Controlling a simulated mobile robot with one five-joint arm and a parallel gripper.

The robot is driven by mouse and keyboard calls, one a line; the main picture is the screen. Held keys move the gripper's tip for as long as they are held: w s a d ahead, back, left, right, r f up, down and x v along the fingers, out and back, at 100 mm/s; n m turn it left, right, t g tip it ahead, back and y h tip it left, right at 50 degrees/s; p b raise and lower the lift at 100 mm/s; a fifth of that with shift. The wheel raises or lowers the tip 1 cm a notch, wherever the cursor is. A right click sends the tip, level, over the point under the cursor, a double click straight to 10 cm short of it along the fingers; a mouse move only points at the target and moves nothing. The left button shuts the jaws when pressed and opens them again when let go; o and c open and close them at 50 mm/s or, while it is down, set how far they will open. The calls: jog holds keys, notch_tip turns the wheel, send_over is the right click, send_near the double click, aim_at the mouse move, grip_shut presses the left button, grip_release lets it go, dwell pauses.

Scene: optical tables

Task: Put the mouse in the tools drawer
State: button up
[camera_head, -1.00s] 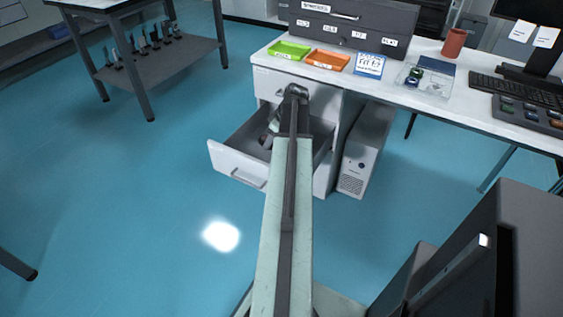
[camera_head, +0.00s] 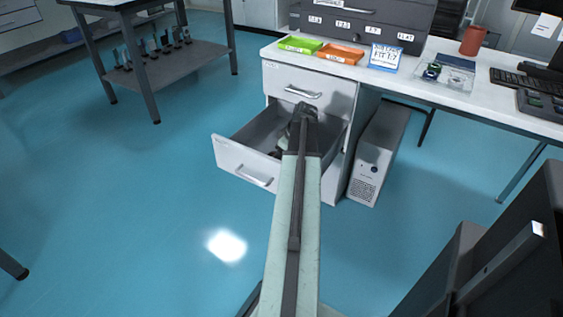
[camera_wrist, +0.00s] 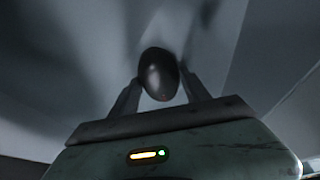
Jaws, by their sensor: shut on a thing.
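The mouse (camera_wrist: 159,72), dark and oval, shows in the wrist view between the two fingers of my gripper (camera_wrist: 160,92), which is shut on it. In the head view, the lower drawer (camera_head: 240,163) of the white cabinet stands pulled open. My arm reaches over this drawer, and my gripper (camera_head: 277,151) is inside its opening, mostly hidden behind the arm. The mouse cannot be made out in the head view. Pale grey surfaces surround the mouse in the wrist view. I cannot tell whether it touches the drawer floor. The drawer's label is not readable.
The upper drawer (camera_head: 309,92) is shut above the open one. A computer tower (camera_head: 376,155) stands right of the cabinet. The bench top holds a green tray (camera_head: 299,44), an orange tray (camera_head: 341,53) and a keyboard (camera_head: 520,80).

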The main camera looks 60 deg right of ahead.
jog(key=o, duration=1.5)
jog(key=shift+o, duration=0.2)
jog(key=shift+r+p, duration=0.5)
jog(key=shift+r, duration=0.05)
jog(key=p+v, duration=1)
jog(key=v, duration=0.1)
jog(key=shift+s, duration=0.15)
jog(key=shift+r, duration=0.1)
